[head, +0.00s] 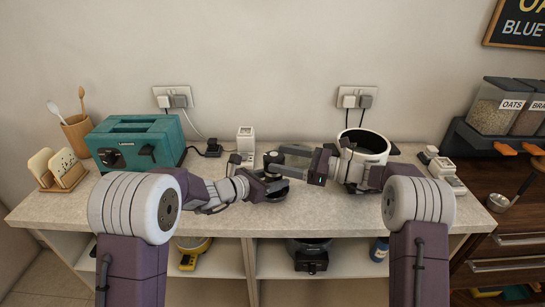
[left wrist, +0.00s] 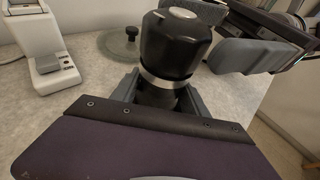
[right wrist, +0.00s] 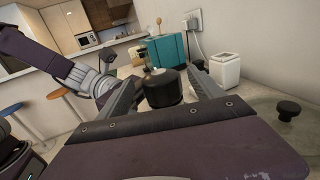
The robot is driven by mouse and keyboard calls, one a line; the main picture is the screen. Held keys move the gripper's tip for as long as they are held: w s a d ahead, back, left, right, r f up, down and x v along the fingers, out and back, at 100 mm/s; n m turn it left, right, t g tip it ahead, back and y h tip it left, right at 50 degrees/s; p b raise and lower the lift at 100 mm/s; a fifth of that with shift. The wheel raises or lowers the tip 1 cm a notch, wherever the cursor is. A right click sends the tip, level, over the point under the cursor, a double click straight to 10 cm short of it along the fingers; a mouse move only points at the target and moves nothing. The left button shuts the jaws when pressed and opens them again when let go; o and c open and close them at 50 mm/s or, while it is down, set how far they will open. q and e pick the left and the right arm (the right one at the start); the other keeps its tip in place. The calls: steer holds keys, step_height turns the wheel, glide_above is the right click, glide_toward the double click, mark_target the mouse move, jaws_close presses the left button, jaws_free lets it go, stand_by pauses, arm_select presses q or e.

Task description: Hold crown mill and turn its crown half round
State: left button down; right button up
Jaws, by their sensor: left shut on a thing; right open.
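The crown mill is a dark upright mill with a wide black crown (left wrist: 175,45) and a silver ring below it. My left gripper (head: 268,190) is shut on its body under the ring, as the left wrist view shows. The crown also shows in the right wrist view (right wrist: 162,88), between the spread fingers of my right gripper (right wrist: 168,92). My right gripper is open around the crown, with gaps visible beside it. In the head view the mill (head: 271,165) is partly hidden by my grippers. Its base is hidden.
A teal toaster (head: 135,142) stands at the left of the counter. A white device (head: 245,139) stands behind the mill. A white pot (head: 365,143) is behind my right arm. A glass lid with a dark knob (left wrist: 131,32) lies near the mill. The counter's front is mostly clear.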

mark_target(272, 154)
steer(key=shift+x, duration=1.7)
steer(key=c, duration=1.4)
steer(key=shift+m+t+h, duration=0.3)
steer(key=shift+m+t, duration=0.1)
steer(key=shift+t, duration=0.2)
steer(key=m+t+h, duration=0.1)
steer(key=t, duration=0.1)
steer(key=m+t+h, duration=0.1)
steer(key=m+t, duration=0.1)
steer(key=shift+a+r+t+h, duration=0.1)
steer(key=shift+t+h, duration=0.2)
steer(key=shift+w+m+t+h, duration=0.1)
steer(key=shift+m+t+h, duration=1.7)
steer(key=shift+m+h, duration=0.15)
